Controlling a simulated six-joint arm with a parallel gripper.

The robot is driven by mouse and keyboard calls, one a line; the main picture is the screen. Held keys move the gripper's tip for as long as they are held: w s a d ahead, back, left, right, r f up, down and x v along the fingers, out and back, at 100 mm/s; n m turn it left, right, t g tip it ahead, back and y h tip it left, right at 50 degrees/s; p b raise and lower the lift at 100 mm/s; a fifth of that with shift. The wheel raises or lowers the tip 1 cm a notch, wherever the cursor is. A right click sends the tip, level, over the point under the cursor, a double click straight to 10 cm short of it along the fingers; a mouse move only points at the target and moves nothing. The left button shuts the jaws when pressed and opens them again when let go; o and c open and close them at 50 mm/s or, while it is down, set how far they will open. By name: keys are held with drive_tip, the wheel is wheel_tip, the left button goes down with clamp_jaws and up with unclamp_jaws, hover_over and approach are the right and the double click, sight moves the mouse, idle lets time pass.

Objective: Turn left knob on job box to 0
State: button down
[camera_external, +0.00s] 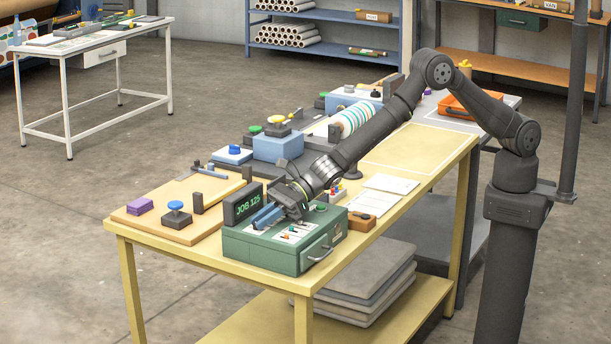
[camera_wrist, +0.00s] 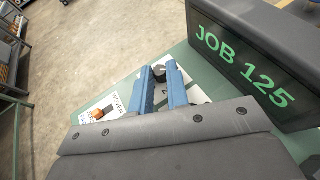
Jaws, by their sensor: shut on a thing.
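The green job box (camera_external: 262,253) stands at the front end of the yellow bench, with a drawer handle on its front right face. Its dark display (camera_external: 243,205) reads JOB 125; it also shows at the right in the wrist view (camera_wrist: 243,69). My gripper (camera_external: 264,217) reaches down over the left part of the box top. In the wrist view, its blue fingers (camera_wrist: 160,76) are shut on a small dark knob (camera_wrist: 159,72). The fingers hide much of the knob, and I cannot read its setting.
A printed card (camera_wrist: 103,110) lies on the box top beside the fingers. A wooden board (camera_external: 160,224) with a blue knob (camera_external: 175,206) lies left of the box. A small wooden block (camera_external: 361,222) sits at its right. The display stands close to my gripper.

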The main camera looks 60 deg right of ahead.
drive_tip(key=shift+w+r+n+g, duration=0.15)
drive_tip(key=shift+r+n+g, duration=0.1)
drive_tip(key=shift+n+g, duration=0.25)
drive_tip(key=shift+g+y, duration=0.3)
drive_tip(key=c, duration=1.4)
unclamp_jaws()
drive_tip(key=shift+f, duration=0.1)
drive_tip(key=v, duration=1.7)
drive_tip(key=shift+d, duration=0.2)
